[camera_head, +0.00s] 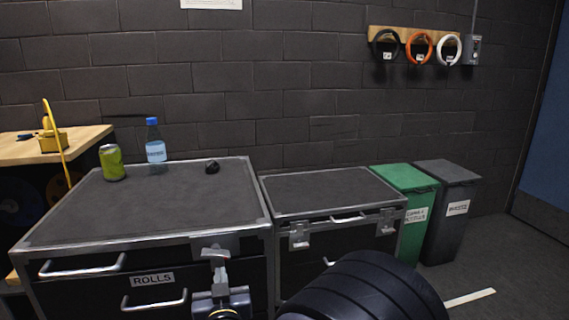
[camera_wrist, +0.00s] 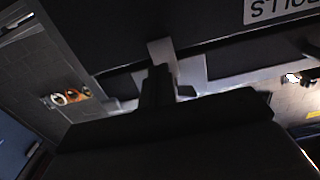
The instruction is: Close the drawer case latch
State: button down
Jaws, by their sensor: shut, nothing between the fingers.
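The dark drawer case (camera_head: 130,204) with metal edges stands at the left, its front labelled ROLLS (camera_head: 153,279). Its metal latch (camera_head: 207,244) is at the upper right of the front. My gripper (camera_head: 219,268) is in front of this latch and partly covers it. In the wrist view, my dark fingers (camera_wrist: 157,88) are shut and empty, close against the metal latch (camera_wrist: 190,72). I cannot tell whether they touch it, or whether the latch is fastened.
A green can (camera_head: 111,162), a water bottle (camera_head: 155,146) and a small black object (camera_head: 212,167) stand on the case. A second case (camera_head: 325,191) with two latches is to its right, then a green bin (camera_head: 403,180) and a grey bin (camera_head: 447,174).

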jog(key=v, duration=0.6)
dwell(0.4)
